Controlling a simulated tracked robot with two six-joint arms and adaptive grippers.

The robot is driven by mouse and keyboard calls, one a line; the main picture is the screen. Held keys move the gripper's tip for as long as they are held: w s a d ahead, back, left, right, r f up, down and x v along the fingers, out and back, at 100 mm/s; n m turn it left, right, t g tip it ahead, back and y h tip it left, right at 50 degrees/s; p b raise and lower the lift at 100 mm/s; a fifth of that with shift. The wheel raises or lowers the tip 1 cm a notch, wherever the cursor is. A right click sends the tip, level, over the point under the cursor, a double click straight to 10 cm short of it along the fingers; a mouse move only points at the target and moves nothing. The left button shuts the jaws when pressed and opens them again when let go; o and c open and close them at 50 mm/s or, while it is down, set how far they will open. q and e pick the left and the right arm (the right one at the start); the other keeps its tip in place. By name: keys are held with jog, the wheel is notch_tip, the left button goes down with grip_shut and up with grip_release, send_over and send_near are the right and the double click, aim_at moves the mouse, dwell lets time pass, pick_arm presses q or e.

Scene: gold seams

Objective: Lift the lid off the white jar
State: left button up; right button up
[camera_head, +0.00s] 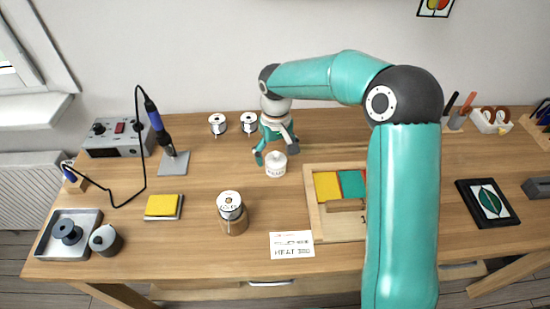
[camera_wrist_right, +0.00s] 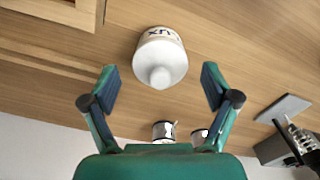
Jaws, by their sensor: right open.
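The white jar (camera_head: 275,170) stands upright on the wooden table, near the middle, with dark lettering on its side. Its white lid (camera_wrist_right: 170,66) with a round knob sits on top, seen from above in the right wrist view. My right gripper (camera_head: 276,155) is open and empty, pointing down just behind and above the jar. In the right wrist view the two fingers of the gripper (camera_wrist_right: 158,72) are spread wide, with the lid's knob between them in the picture and no visible contact. My left gripper is not in view.
Two small spools (camera_head: 217,123) stand behind. A soldering station (camera_head: 113,139) is further left. A paper card (camera_head: 292,245) lies in front.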

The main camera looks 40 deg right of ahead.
jog(key=shift+f, duration=0.25)
jog(key=c, duration=1)
jog(key=shift+c, duration=0.2)
